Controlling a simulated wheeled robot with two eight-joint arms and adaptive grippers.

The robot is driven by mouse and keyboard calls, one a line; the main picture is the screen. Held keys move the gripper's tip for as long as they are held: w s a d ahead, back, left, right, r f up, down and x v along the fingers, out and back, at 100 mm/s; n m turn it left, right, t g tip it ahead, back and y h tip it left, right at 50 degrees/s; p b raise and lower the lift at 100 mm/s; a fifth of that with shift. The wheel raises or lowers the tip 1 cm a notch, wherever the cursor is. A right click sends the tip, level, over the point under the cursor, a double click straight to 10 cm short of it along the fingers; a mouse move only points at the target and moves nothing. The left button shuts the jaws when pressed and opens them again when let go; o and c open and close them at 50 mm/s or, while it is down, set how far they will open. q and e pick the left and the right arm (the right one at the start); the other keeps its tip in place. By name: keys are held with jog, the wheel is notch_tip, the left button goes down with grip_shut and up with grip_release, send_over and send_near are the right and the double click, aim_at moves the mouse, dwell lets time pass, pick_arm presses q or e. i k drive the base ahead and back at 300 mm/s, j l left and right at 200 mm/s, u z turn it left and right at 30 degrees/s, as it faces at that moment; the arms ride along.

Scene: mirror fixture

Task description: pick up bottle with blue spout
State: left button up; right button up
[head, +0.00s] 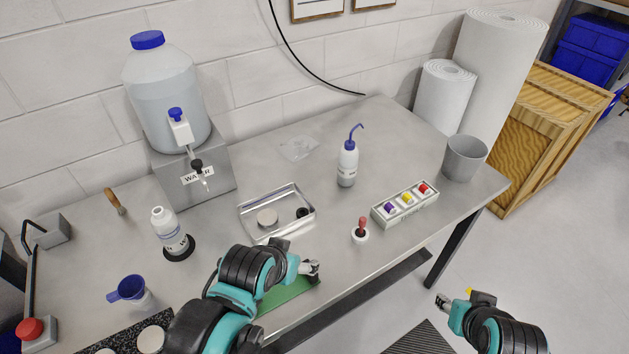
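The bottle with the blue spout (347,170) is a small white squeeze bottle with a bent blue nozzle and a dark label. It stands upright toward the back of the grey metal table (340,222), right of centre. My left gripper (314,268) is near the table's front edge, in front of the bottle and well apart from it. My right gripper (440,301) is off the table's front side at lower right, also apart from the bottle. Both grippers are too small here to tell whether they are open.
A metal tray (276,235) with small round items, a red-handled stamp (361,230) and a button box (405,204) stand around the bottle. A grey cup (464,158), a white bottle (168,228) and a large water jug (165,90) are farther off. Table directly around the bottle is clear.

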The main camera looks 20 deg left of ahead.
aim_at(347, 171)
jog(key=i+l+u, duration=0.35)
jog(key=i+l, duration=0.15)
jog(key=l, duration=0.2)
jog(key=i+l+u, duration=0.15)
jog(key=l, duration=0.25)
jog(key=i, duration=0.05)
